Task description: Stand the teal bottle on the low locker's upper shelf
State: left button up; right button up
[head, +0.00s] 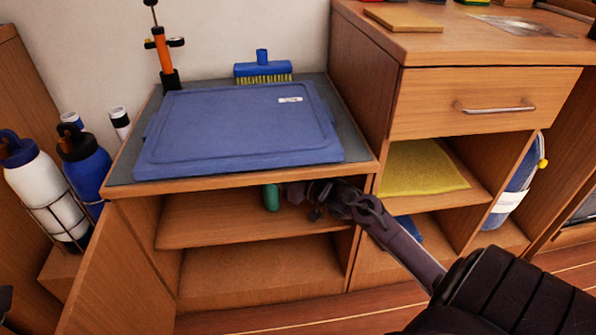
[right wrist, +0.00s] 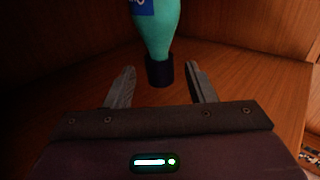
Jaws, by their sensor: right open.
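The teal bottle (head: 271,198) is on the upper shelf (head: 205,228) of the low locker and looks upright; the locker's top edge hides its upper end. In the right wrist view the bottle (right wrist: 157,30) shows a dark cap, a narrowing teal body and part of a blue label. My right gripper (head: 290,194) reaches into the locker from the right, beside the bottle. Its fingers (right wrist: 160,80) are open, with the dark cap showing between their tips and no finger visibly touching it.
The locker's door (head: 120,275) stands open at the left. A blue lid (head: 240,125), a blue brush (head: 262,70) and an orange pump (head: 162,50) are on its top. The lower shelf (head: 235,272) is clear. A yellow cloth (head: 420,167) lies in the cabinet to the right.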

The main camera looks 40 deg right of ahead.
jog(key=p+v, duration=0.2)
jog(key=v, duration=0.7)
jog(key=shift+p, duration=0.3)
jog(key=shift+s+a, duration=0.1)
